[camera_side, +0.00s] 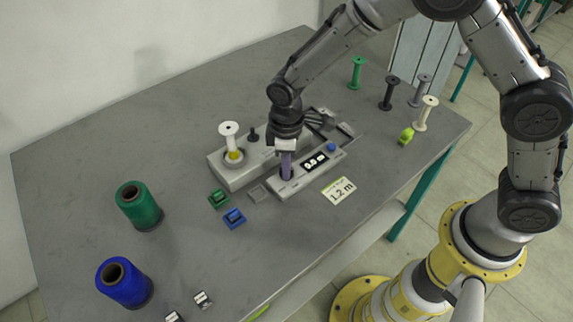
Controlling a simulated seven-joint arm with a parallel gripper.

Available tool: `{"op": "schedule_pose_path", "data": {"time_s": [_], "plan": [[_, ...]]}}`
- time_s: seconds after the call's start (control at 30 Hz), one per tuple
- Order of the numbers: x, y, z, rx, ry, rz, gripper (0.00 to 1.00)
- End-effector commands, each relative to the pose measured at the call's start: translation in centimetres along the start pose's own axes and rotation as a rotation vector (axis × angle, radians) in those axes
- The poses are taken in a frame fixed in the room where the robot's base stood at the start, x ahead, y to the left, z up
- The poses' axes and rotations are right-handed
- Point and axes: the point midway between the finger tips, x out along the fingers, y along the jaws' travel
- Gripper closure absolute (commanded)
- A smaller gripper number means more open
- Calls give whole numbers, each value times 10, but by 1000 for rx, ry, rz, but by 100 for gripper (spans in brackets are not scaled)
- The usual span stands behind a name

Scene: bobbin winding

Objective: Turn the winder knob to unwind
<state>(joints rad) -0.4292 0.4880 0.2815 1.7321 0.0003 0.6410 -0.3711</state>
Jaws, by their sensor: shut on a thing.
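The winder (233,178) is a light grey machine in the middle of the grey table. A white bobbin (230,135) stands upright on its left part, with yellow at the bobbin's lower section. A small display (315,163) and a blue button (331,147) are on the winder's front right panel. My gripper (286,158) points down over the front panel, left of the display. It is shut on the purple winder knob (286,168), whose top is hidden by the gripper.
Green (139,206) and blue (124,283) thread spools stand at the left. Small green (219,198) and blue (234,218) blocks lie before the winder. A card reading 1.2 m (339,191) lies at its right front. Several empty bobbins (388,93) stand at the back right.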

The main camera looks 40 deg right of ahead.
Motion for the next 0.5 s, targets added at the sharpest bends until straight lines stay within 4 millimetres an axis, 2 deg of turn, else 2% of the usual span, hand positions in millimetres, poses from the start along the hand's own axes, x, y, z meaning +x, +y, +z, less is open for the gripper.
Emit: {"op": "schedule_pose_path", "data": {"time_s": [0.17, 0.2, 0.33, 0.5], "plan": [[-2, 0, -1, -3, 3, 2, 100], [-2, 0, -1, -3, 3, 2, 78], [-1, 0, -1, -2, 3, 2, 55], [-1, 0, 0, -1, 2, 1, 55]]}}
